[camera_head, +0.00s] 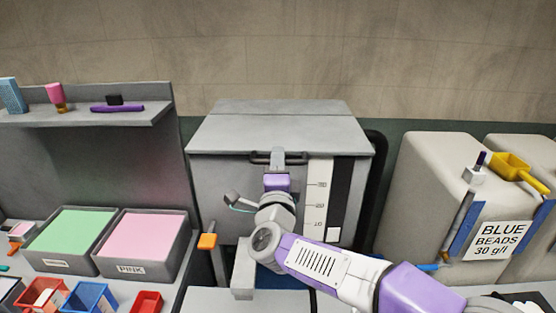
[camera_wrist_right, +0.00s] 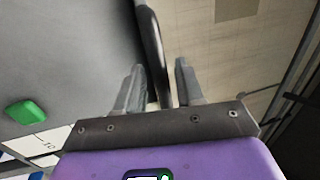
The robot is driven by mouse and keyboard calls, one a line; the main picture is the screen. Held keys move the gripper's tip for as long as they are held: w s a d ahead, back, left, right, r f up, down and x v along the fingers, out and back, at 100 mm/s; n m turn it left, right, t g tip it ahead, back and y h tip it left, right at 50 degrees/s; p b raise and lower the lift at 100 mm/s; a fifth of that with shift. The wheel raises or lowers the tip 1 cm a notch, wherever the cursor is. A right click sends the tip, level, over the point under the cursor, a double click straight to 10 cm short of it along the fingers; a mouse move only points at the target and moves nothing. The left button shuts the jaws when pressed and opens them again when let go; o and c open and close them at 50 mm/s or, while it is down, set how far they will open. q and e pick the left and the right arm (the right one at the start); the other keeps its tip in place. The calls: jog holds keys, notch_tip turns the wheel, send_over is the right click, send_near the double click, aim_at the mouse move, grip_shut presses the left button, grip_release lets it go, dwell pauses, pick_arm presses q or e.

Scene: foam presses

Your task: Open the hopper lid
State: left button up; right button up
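The grey hopper (camera_head: 222,180) stands in the middle against the wall. Its flat lid (camera_head: 275,133) is down, with a dark bar handle (camera_head: 258,161) at its front edge. My right gripper (camera_head: 277,157) is at this handle, its arm coming from the lower right. In the right wrist view, the dark handle bar (camera_wrist_right: 151,45) runs between the two fingers of my right gripper (camera_wrist_right: 158,82). The fingers stand apart, with a gap visible beside the bar; whether one touches it I cannot tell. My left gripper is not in view.
A scale strip (camera_head: 318,195) is on the hopper's front, and an orange-ended lever (camera_head: 207,241) stands at its lower left. A green tray (camera_head: 70,236) and a pink tray (camera_head: 147,240) lie left. A container labelled blue beads (camera_head: 425,170) stands right. A shelf (camera_head: 85,118) is upper left.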

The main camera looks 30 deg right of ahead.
jog(key=shift+w+d+r, duration=0.1)
jog(key=shift+d, duration=0.1)
grip_shut()
dwell(0.3)
